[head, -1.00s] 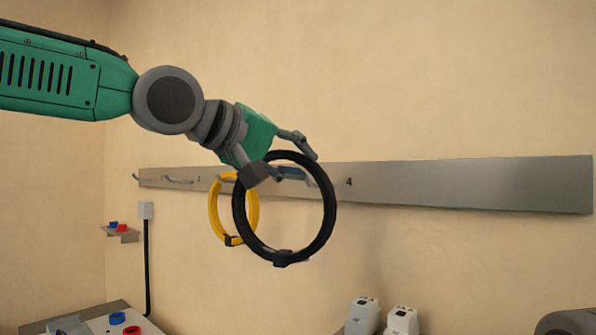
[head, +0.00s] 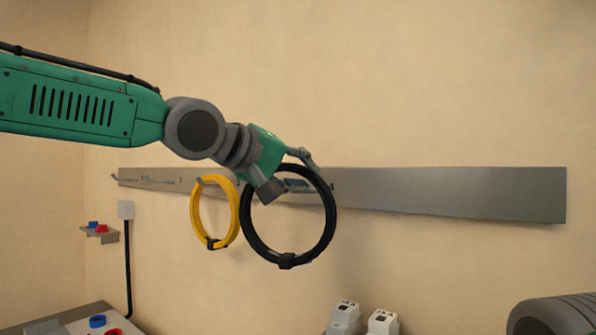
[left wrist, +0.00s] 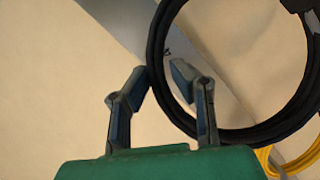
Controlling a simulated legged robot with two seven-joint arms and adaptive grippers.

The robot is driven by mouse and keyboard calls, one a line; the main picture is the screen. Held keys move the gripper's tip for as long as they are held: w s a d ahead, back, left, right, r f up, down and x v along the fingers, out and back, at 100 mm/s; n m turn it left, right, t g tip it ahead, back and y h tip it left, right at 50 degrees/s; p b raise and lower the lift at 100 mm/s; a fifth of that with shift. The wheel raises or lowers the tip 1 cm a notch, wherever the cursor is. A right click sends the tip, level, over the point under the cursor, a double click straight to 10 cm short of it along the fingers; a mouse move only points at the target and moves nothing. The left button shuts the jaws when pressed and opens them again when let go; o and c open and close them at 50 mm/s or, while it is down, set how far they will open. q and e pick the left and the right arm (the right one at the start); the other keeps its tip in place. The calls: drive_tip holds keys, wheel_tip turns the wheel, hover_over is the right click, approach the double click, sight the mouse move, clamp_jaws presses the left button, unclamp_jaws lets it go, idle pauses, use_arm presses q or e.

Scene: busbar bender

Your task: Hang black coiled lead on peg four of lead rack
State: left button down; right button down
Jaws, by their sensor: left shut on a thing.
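The black coiled lead (head: 333,225) hangs as an upright ring from my left gripper (head: 298,172), in front of the lead rack (head: 450,194) on the wall. In the left wrist view, my left gripper (left wrist: 160,75) has its two fingers on either side of the black lead's band (left wrist: 156,50). A small dark mark, seemingly the number four (left wrist: 167,52), shows on the rack just beyond the fingers. Peg four itself is not clearly visible behind the gripper and ring. I cannot tell whether the lead touches it. My right gripper is not in view.
A yellow coiled lead (head: 196,215) hangs on the rack just left of the black one. Bare pegs (head: 160,180) show farther left. The rack right of the black lead is clear. Grey-white boxes (head: 382,322) stand below, and a small shelf (head: 100,235) is on the left.

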use_arm(q)
drive_tip(key=shift+w+d+p, duration=0.6)
drive_tip(key=shift+w, duration=0.25)
drive_tip(key=shift+w+d+p, duration=0.55)
drive_tip(key=shift+w, duration=0.25)
drive_tip(key=shift+w+d+f, duration=0.3)
drive_tip(key=shift+w+f, duration=0.15)
drive_tip(key=shift+f, duration=0.35)
drive_tip(key=shift+w+d+f+b, duration=0.1)
drive_tip(key=shift+f+b, duration=0.25)
drive_tip(key=shift+b, duration=0.05)
drive_tip(key=shift+f, duration=0.1)
drive_tip(key=c, duration=1.3)
unclamp_jaws()
drive_tip(key=shift+f, duration=0.15)
